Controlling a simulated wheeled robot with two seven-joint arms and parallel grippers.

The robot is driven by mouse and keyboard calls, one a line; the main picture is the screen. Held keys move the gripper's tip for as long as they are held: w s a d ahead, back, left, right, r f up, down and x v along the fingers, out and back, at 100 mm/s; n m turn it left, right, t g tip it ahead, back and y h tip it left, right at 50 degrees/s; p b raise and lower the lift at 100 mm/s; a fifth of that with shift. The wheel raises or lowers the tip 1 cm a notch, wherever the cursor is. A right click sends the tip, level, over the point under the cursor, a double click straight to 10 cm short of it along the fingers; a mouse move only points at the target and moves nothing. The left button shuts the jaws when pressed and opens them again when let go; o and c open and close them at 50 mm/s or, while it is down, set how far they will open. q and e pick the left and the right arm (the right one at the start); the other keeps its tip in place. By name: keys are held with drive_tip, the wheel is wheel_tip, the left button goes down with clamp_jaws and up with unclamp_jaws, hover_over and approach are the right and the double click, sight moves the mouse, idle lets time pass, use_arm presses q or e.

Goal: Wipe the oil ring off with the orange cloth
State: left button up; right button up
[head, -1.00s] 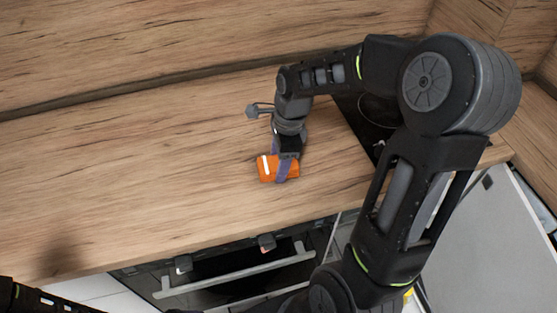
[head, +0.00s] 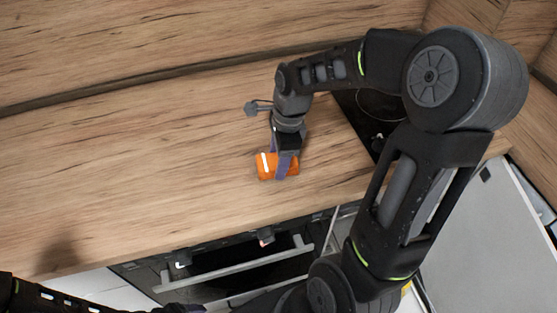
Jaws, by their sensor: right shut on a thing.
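The orange cloth (head: 264,167), with a white stripe near its left end, is on the wooden worktop (head: 150,165) near its front edge. My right gripper (head: 284,168) points down and is shut on the cloth, its purple fingers on either side of it. I see no oil ring; the cloth and my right arm cover part of the worktop. At the bottom left, part of my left arm shows, with a bit of purple at its end near the bottom edge; the state of my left gripper (head: 190,309) is unclear.
A black hob (head: 372,118) lies to the right, partly behind my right arm. Below the front edge is an oven with a long handle (head: 235,269). A white panel (head: 480,230) stands at the lower right. The worktop left of the cloth is bare.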

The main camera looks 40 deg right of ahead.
drive_tip(key=shift+w+d, duration=0.25)
drive_tip(key=shift+w, duration=0.25)
drive_tip(key=shift+w, duration=0.1)
drive_tip(key=shift+w+d, duration=0.4)
drive_tip(key=shift+w, duration=0.4)
drive_tip(key=shift+w+d, duration=0.35)
drive_tip(key=shift+w, duration=0.45)
drive_tip(key=shift+f, duration=0.1)
drive_tip(key=shift+s+a+p, duration=0.35)
drive_tip(key=shift+s, duration=0.5)
drive_tip(key=shift+s, duration=0.1)
